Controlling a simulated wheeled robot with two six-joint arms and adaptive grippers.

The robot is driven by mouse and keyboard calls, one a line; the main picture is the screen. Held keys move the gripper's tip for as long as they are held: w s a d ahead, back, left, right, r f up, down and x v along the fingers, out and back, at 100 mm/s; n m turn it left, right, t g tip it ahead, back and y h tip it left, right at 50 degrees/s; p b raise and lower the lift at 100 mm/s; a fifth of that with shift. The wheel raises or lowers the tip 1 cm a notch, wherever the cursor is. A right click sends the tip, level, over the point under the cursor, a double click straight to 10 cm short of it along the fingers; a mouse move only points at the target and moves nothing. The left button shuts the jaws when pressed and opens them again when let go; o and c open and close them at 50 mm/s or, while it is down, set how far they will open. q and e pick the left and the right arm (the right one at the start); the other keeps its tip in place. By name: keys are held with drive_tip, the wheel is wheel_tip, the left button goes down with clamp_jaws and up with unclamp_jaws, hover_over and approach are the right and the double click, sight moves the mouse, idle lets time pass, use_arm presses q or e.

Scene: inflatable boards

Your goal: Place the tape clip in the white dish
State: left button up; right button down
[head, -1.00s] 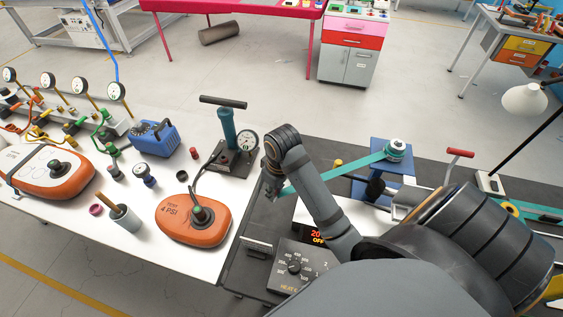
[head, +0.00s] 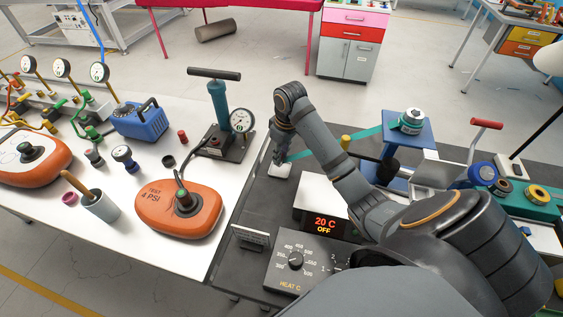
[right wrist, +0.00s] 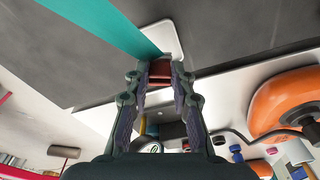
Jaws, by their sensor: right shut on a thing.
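A teal tape (right wrist: 108,28) runs to the clip. In the head view the tape (head: 371,133) stretches from its holder towards the gripper. The white dish (head: 284,172) lies on the mat just below the gripper; it also shows in the wrist view (right wrist: 169,38), beyond the clip. Whether the clip touches it I cannot tell. My left gripper is out of view.
A heater box (head: 301,263) with a display reading 20 C OFF stands near the dish. The tape holder (head: 410,120) is on a blue stand at right. A hand pump (head: 220,110) and orange test pad (head: 160,207) stand on the white table to the left.

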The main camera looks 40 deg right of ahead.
sight(282, 160)
drive_tip(key=shift+d+f, duration=0.1)
drive_tip(key=shift+f, duration=0.05)
wheel_tip(282, 160, down, 3)
drive_tip(key=shift+w+d+f+p, duration=0.1)
drive_tip(key=shift+w+f+p, duration=0.1)
drive_tip(key=shift+p, duration=0.1)
drive_tip(key=c, duration=1.1)
unclamp_jaws()
drive_tip(key=shift+f, duration=0.1)
drive_tip(key=shift+c, duration=0.2)
